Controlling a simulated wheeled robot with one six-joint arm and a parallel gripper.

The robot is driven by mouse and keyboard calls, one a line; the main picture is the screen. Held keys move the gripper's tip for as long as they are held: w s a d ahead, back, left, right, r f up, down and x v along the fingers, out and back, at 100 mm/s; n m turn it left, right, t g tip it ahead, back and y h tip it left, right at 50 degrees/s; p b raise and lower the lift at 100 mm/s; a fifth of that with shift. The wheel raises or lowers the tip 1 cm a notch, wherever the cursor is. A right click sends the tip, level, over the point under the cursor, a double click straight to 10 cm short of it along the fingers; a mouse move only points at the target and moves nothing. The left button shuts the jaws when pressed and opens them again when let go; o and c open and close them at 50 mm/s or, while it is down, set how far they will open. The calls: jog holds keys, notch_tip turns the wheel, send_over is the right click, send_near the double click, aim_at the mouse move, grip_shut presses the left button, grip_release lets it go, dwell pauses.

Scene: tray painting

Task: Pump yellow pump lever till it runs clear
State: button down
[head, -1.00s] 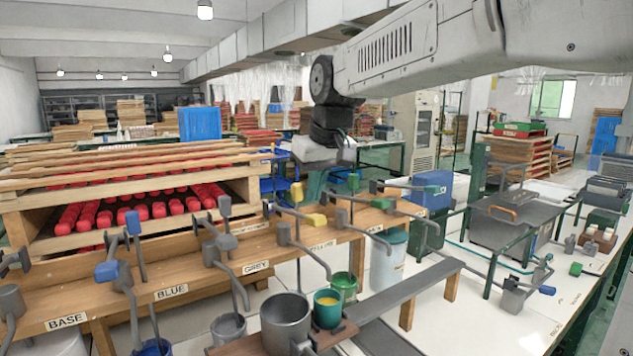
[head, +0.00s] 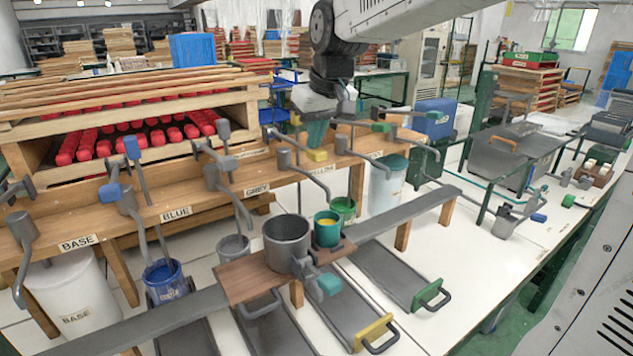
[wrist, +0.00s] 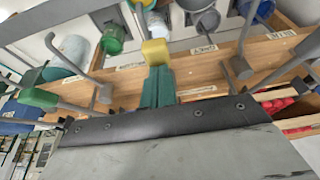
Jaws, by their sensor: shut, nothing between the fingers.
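The yellow lever block (head: 317,155) sits on a grey pump at the wooden rail, by the partly covered YELLOW label. My gripper (head: 317,146) is shut, its green fingers pointing down with their tips at the top of the block. In the wrist view, the fingers (wrist: 156,90) end against the yellow block (wrist: 155,52); nothing shows between them. The grey pump pipe (head: 318,183) bends down over a teal cup (head: 327,235) with yellow paint (head: 327,222) inside. I cannot make out flow from the pipe or its colour.
A grey pot (head: 287,243) stands beside the cup on a wooden carriage (head: 245,278) on a grey rail. Other pumps line the rail, including a blue lever (head: 109,192) and a green one (head: 381,127). A blue bucket (head: 164,283) and a white BASE bin (head: 75,300) stand below.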

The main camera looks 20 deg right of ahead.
aim_at(318, 151)
jog(key=shift+f, duration=2.55)
notch_tip(318, 151, up, 10)
jog(key=shift+r, duration=0.25)
jog(key=shift+s, duration=0.1)
jog(key=s+d+f+g, duration=0.1)
jog(key=s+f, duration=0.3)
jog(key=s, duration=0.6)
jog(key=s+d+f+m+g, duration=0.1)
jog(key=s+f, duration=0.4)
jog(key=s, duration=0.5)
jog(key=s+d+f+m, duration=0.1)
jog(key=s+f, duration=0.4)
jog(key=s, duration=0.4)
jog(key=shift+s+d+g+h, duration=0.15)
jog(key=shift+s+g+h, duration=0.25)
